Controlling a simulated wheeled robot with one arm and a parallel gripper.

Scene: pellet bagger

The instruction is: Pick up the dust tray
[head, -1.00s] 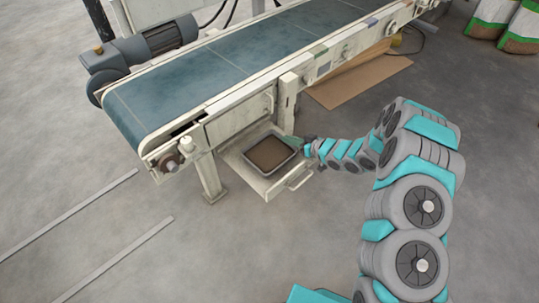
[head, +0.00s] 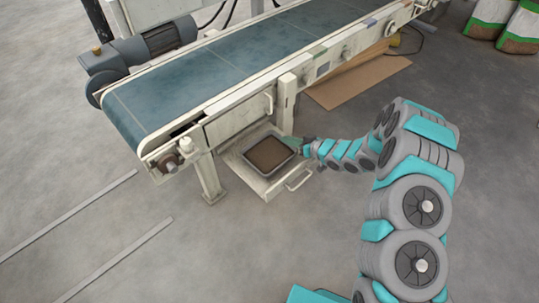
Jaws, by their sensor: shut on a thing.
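The dust tray (head: 247,163) is a grey rectangular pan with brown dust in it, at the middle of the head view. It sits in or just above a cream pull-out drawer (head: 268,193) that stands open under the conveyor; I cannot tell whether the two touch. My gripper (head: 299,146) reaches in from the right and is shut on the tray's right rim. The fingertips are small and partly hidden at the rim.
The conveyor (head: 215,75) with its cream frame stands over the drawer's back. A conveyor leg (head: 209,178) is close to the drawer's left. A cardboard sheet (head: 360,78) lies on the floor behind my arm. The floor in front is clear.

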